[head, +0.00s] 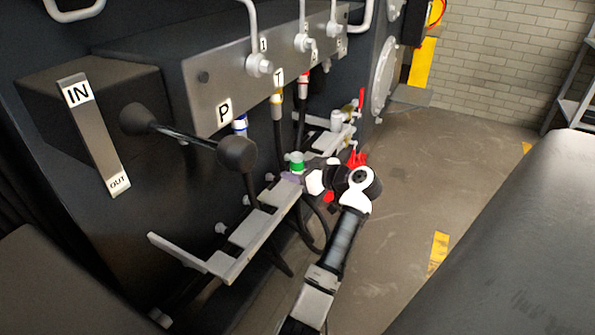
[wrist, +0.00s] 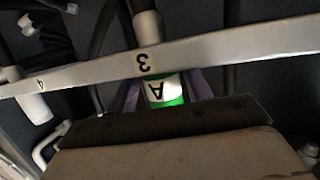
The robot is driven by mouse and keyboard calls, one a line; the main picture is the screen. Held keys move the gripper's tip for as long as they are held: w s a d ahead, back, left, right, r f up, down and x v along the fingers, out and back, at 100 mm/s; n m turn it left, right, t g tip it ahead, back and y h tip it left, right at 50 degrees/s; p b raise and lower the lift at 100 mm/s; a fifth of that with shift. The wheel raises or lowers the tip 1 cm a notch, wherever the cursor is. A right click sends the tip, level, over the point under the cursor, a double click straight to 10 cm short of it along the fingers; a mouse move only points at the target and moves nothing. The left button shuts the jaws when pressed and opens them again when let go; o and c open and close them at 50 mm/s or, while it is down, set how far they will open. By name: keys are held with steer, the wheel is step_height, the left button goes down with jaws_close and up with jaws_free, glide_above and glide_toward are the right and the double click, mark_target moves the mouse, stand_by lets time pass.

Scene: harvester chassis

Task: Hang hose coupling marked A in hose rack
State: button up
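The hose coupling marked A (wrist: 160,91) has a green band and a white label, seen upside down in the wrist view. In the head view its green band (head: 296,167) shows at the far end of the hose rack (head: 245,232), a grey metal bracket. The rack's strip (wrist: 235,50) crosses the wrist view, with the coupling right at its label 3. My gripper (head: 292,178) has purple fingers, one on each side of the coupling, and looks closed on it. Whether the coupling rests in the slot is hidden.
A manifold (head: 230,85) with ports P and T stands above, with hoses hanging below. A black-knobbed lever (head: 237,153) sticks out over the rack. A second bracket (head: 325,140) with red-handled valves lies beyond. The floor (head: 425,180) at right is clear.

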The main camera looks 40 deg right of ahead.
steer(key=shift+a+f, duration=0.2)
steer(key=shift+f, duration=0.2)
steer(key=shift+s, duration=0.2)
steer(key=v, duration=1.3)
steer(key=shift+s+d+r+b, duration=0.25)
steer(key=shift+d+r+b, duration=0.05)
steer(key=shift+r, duration=0.15)
